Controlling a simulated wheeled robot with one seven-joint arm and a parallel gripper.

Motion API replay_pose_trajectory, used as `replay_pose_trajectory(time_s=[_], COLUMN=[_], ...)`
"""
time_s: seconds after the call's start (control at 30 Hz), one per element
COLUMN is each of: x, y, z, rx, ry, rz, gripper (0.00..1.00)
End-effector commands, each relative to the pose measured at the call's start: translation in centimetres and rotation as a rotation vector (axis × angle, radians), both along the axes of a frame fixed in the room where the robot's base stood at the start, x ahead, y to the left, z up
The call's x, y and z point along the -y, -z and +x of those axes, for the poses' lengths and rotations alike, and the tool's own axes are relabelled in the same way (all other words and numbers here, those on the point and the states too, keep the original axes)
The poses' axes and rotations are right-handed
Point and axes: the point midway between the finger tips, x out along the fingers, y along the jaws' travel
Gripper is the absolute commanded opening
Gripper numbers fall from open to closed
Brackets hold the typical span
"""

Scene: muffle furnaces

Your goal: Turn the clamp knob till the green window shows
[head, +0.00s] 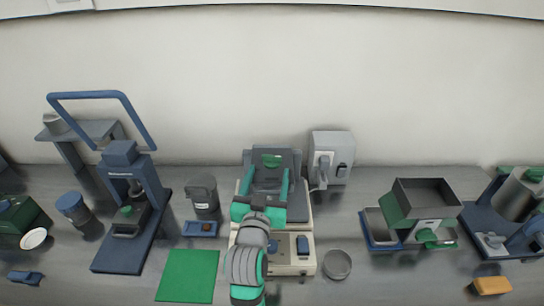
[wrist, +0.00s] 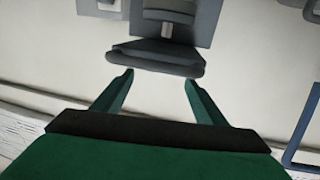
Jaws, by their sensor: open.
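A device with a cream base (head: 283,262) and a dark grey upright part (head: 289,160) stands at the middle of the bench in the head view. My gripper (head: 265,177) is in front of the upright part, its two green fingers apart with nothing between them. A small green piece (head: 272,160) shows on the upright; I cannot tell if it is a window or a knob. In the wrist view my gripper (wrist: 157,82) is open, and a dark grey wide bar (wrist: 155,57) lies just beyond the fingertips. I cannot tell for sure whether this is the clamp knob.
A blue press (head: 125,200) and a dark grey cup (head: 203,194) stand to the left. A green mat (head: 188,276) lies in front. A grey box (head: 330,158) stands behind right, a round dish (head: 337,264) in front right, and a green-sided bin (head: 425,198) farther right.

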Motion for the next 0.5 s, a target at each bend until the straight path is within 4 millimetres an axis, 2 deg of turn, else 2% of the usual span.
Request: replay_pose_trajectory(time_s=[0.3, 0.5], x=[-0.1, 0.9], y=[-0.1, 0.0], z=[5.5, 7.6], rx=[0.001, 0.001], ry=[-0.012, -0.002], rz=[0.001, 0.0], gripper=[0.66, 0.66])
